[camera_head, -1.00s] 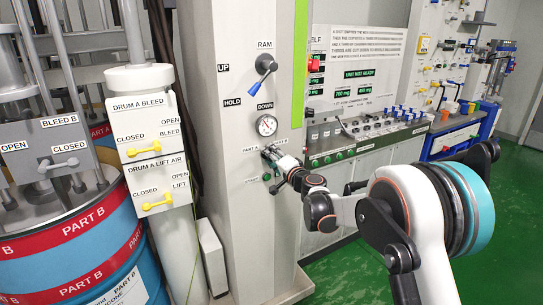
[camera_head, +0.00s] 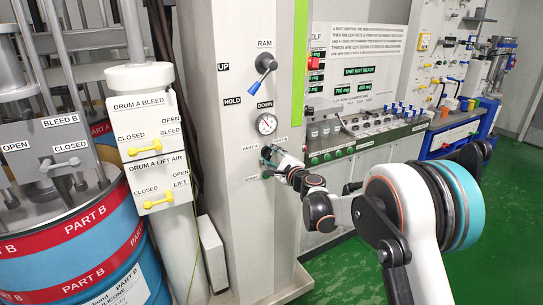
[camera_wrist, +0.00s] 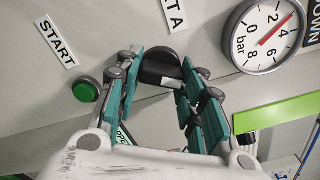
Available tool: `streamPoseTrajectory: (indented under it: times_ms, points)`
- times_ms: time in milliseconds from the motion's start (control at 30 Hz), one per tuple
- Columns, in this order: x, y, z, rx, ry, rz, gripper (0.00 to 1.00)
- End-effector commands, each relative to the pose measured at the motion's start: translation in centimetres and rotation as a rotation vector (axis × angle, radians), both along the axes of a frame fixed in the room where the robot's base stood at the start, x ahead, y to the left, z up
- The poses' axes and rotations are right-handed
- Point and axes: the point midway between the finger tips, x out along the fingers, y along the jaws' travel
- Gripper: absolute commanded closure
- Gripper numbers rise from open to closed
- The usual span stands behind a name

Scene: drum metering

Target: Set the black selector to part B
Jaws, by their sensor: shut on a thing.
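The black selector (camera_wrist: 160,68) sits on the pale column panel, between my two teal finger pads in the wrist view. A white mark shows on its near edge. My gripper (camera_wrist: 162,76) is shut on the selector from both sides. In the head view my gripper (camera_head: 268,156) is at the column front, under the gauge, and covers most of the selector. The PART A label (camera_head: 250,147) is left of it; in the wrist view only the end of this label (camera_wrist: 174,14) shows.
A green START button (camera_wrist: 86,90) lies close beside my gripper. A round pressure gauge (camera_head: 266,124) is just above. The blue RAM lever (camera_head: 264,67) is higher on the column. A PART B drum (camera_head: 85,250) stands at left. Green floor at right is clear.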

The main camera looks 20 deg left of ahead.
Motion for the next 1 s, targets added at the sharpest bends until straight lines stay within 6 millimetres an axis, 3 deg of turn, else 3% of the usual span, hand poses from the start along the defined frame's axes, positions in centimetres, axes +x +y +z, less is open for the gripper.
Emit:
streamPoseTrajectory:
  times_ms: [400,1000]
  points:
    - [-0.08,-0.04,-0.24,0.131,0.154,-0.001,0.88]
    - [-0.10,-0.03,-0.27,0.153,0.180,-0.001,0.88]
